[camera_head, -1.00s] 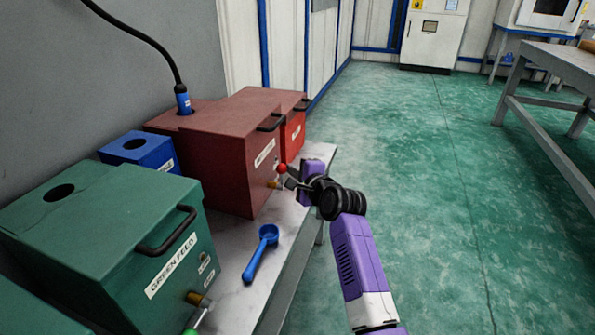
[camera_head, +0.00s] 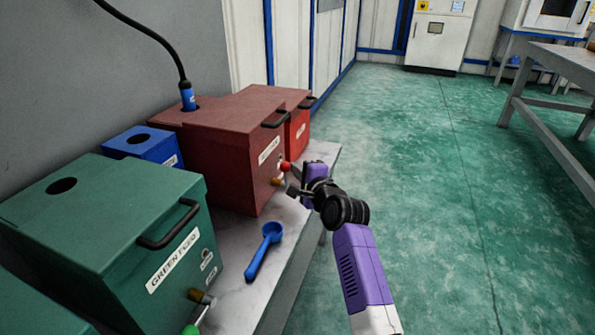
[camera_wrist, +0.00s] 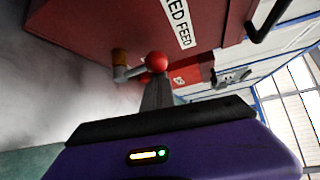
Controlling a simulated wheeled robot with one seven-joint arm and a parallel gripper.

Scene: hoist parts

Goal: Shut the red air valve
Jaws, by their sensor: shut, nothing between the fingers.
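The red air valve is on the front of the dark red feed box (camera_head: 232,150). It has a brass stub (camera_head: 278,182) and a red ball knob (camera_head: 285,166) above it. In the wrist view, a grey lever (camera_wrist: 128,73) joins the brass stub (camera_wrist: 119,56) to the red ball (camera_wrist: 157,61). My gripper (camera_head: 293,189) is shut and empty, right at the valve. In the wrist view its fingers (camera_wrist: 157,94) point at the ball and overlap its near edge. I cannot tell whether they touch it.
A blue scoop (camera_head: 265,248) lies on the pale bench (camera_head: 236,249) near the valve. A green feed box (camera_head: 110,235) with its own valve stands nearer, and a blue box (camera_head: 143,147) behind. A black hose (camera_head: 165,35) enters the red box's top. Green floor right of the bench is clear.

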